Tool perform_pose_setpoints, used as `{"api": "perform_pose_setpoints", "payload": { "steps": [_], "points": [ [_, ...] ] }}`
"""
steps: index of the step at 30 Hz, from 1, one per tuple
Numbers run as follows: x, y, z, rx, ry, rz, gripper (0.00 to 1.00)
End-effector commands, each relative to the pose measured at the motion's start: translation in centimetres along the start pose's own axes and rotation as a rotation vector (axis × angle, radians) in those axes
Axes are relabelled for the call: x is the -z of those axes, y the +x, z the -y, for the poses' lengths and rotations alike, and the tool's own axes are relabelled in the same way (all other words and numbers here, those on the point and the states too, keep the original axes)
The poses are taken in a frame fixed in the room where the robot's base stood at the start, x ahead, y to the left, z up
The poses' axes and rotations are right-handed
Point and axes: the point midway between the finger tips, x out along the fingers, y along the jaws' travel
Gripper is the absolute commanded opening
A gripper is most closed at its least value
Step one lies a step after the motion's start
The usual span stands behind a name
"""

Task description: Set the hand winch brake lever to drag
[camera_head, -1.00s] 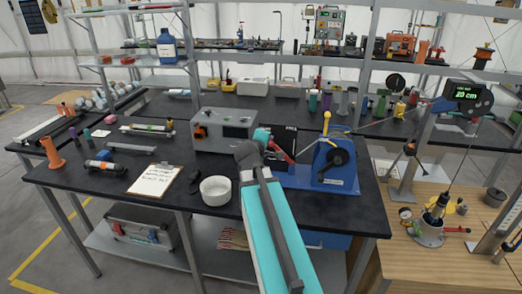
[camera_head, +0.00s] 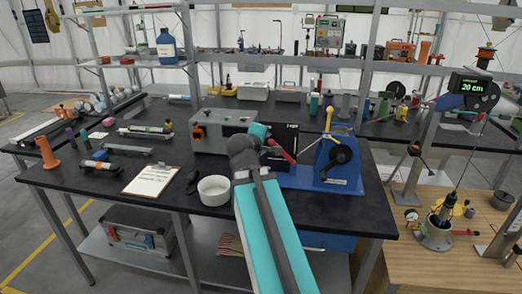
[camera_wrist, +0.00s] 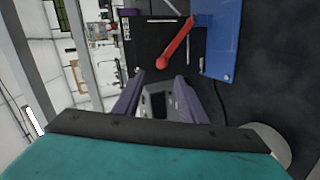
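The hand winch (camera_head: 338,165) is blue with a black drum and a yellow upright handle, and stands on the black bench. Left of it, a red brake lever (camera_head: 282,152) slants across a black panel (camera_head: 281,138). In the wrist view the red lever (camera_wrist: 178,42) runs from upper right down to a rounded end. My gripper (camera_wrist: 158,80) has two purple fingers spread apart, with that end just beyond and between their tips. I see no contact. In the head view my arm hides most of the gripper. The panel's small markings are unreadable.
A grey instrument box (camera_head: 220,130) stands left of the panel. A white bowl (camera_head: 214,189) and a clipboard (camera_head: 150,180) lie near the bench front. A display (camera_head: 474,88) at right reads 20 cm. A shelf post (camera_head: 367,65) rises behind the winch.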

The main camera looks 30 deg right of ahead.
Motion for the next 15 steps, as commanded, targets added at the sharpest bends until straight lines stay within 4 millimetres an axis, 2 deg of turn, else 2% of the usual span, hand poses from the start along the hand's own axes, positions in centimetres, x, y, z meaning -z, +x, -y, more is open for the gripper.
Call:
{"api": "perform_pose_setpoints", "payload": {
  "steps": [15],
  "points": [
    [-0.1, -1.1, 0.4, 0.002, -0.001, -0.003, 0.38]
  ]
}}
